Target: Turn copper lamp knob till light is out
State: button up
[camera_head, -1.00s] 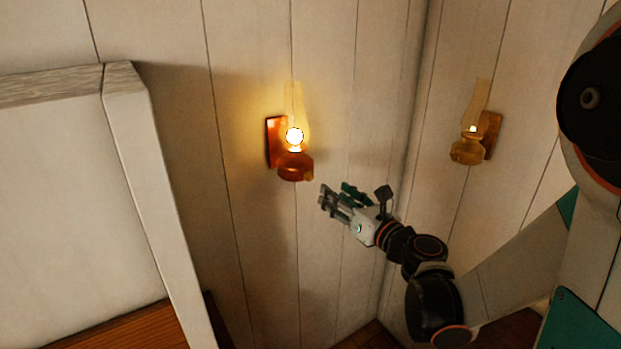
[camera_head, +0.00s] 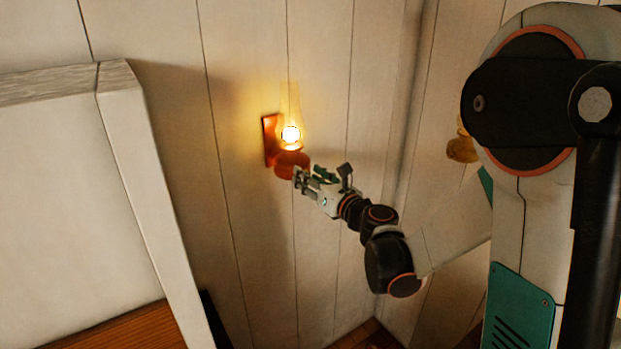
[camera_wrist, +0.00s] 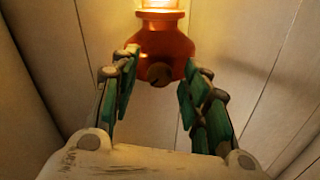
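The copper lamp (camera_head: 291,164) hangs on the plank wall on a reddish bracket, with a glass chimney, and its light is on. In the wrist view, its copper body (camera_wrist: 165,45) fills the top middle, with the round knob (camera_wrist: 159,74) low on its front. My gripper (camera_head: 304,182) is at the lamp's lower right side in the head view and hides part of the body. In the wrist view, my gripper (camera_wrist: 156,90) is open, with one finger on each side of the knob. I see gaps between both fingers and the knob.
A second lamp (camera_head: 461,149), brass-coloured, is on the wall to the right, partly hidden by my arm. A white panel with a wooden top edge (camera_head: 48,85) stands at the left. The wall below the copper lamp is bare.

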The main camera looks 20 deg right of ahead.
grip_shut()
jog(key=m+b, duration=0.2)
jog(key=m, duration=0.7)
jog(key=m+b, duration=0.3)
jog(key=m, duration=0.6)
jog(key=m+b, duration=0.3)
jog(key=m, duration=0.6)
jog(key=shift+f, duration=0.25)
dwell(1.6)
dwell(0.5)
